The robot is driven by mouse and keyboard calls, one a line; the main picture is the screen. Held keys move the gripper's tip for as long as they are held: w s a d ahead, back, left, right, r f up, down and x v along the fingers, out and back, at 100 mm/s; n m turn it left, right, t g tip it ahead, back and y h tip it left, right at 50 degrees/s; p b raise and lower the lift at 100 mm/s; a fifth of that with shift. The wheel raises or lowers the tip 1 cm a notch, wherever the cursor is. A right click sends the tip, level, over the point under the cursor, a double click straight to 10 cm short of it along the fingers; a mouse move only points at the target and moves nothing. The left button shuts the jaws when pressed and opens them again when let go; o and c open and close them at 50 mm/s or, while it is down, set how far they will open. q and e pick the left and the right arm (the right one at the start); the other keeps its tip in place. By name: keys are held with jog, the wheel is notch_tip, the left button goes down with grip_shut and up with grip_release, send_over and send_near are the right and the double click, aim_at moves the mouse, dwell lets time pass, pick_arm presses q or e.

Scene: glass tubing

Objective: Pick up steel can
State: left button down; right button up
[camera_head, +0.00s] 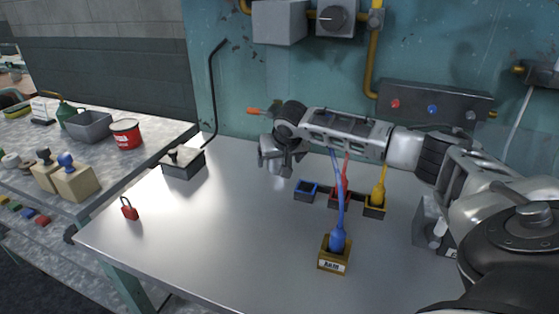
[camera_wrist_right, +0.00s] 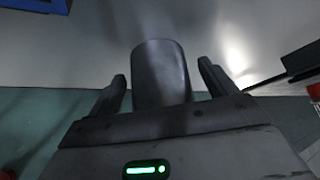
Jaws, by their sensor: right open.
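The steel can (camera_wrist_right: 161,72) is a plain grey cylinder in the right wrist view. It stands on the metal table between the two dark fingers of my right gripper (camera_wrist_right: 162,85). The gripper is open, with a visible gap between the can and each finger. In the head view my right gripper (camera_head: 276,160) is low over the back part of the table, near the teal wall. The can cannot be told apart from the gripper there. My left gripper is not in view.
A black box with a lever (camera_head: 183,161) stands left of the gripper. A red padlock (camera_head: 129,210) lies at the left edge.

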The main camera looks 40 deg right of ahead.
jog(key=shift+w+d+f, duration=0.1)
jog(key=shift+w+f, duration=0.1)
jog(key=shift+f, duration=0.1)
jog(key=c, duration=1.1)
jog(key=shift+c, duration=0.5)
jog(key=shift+r, duration=0.15)
